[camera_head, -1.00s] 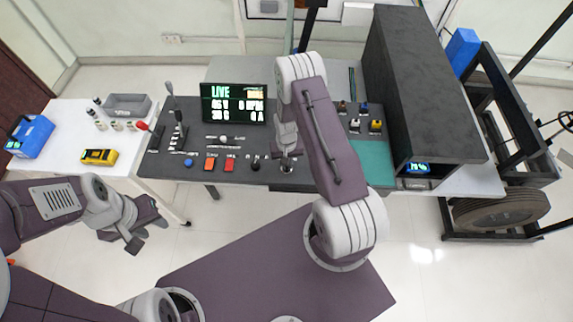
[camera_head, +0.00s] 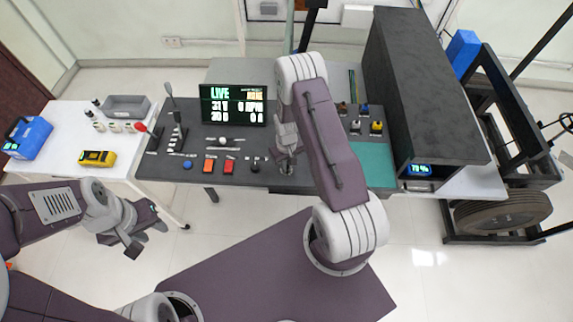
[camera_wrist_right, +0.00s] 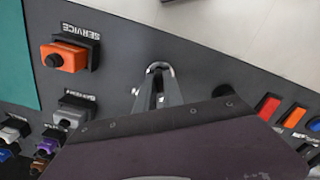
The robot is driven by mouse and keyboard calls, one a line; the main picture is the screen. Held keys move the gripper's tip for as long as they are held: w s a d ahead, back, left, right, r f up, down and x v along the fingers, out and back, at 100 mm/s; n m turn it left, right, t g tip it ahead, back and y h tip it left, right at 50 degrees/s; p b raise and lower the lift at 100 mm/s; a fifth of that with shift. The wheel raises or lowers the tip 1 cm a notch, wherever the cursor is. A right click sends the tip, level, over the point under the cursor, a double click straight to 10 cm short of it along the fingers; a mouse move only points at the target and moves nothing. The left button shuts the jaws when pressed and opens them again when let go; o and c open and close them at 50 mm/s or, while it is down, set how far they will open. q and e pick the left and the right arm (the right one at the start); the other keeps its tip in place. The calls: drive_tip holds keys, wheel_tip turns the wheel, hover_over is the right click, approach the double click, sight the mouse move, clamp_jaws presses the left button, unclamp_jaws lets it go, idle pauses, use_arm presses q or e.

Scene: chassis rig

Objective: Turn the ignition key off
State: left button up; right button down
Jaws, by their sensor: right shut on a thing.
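My right gripper (camera_head: 287,160) reaches down to the dark control panel (camera_head: 256,139), at its front edge. In the right wrist view its fingers (camera_wrist_right: 158,84) are shut at a round metal ring (camera_wrist_right: 159,66) on the panel. The ignition key is mostly hidden between these fingers, so its angle cannot be told. A lit display (camera_head: 233,104) marked LIVE stands on the panel. My left gripper (camera_head: 145,232) hangs open and empty over the floor, left of the panel.
Orange (camera_head: 210,166) and red (camera_head: 229,166) switches sit left of my right gripper. A white side table (camera_head: 60,150) holds a yellow meter (camera_head: 97,158) and a grey tray (camera_head: 127,106).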

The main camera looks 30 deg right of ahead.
drive_tip(key=shift+w+r, duration=0.15)
drive_tip(key=c, duration=1.5)
unclamp_jaws()
drive_tip(key=shift+o, duration=0.2)
drive_tip(key=shift+r, duration=0.1)
wheel_tip(320, 180, up, 9)
drive_tip(key=shift+f+b, duration=0.1)
drive_tip(key=shift+b, duration=0.75)
drive_tip(key=shift+s, duration=0.2)
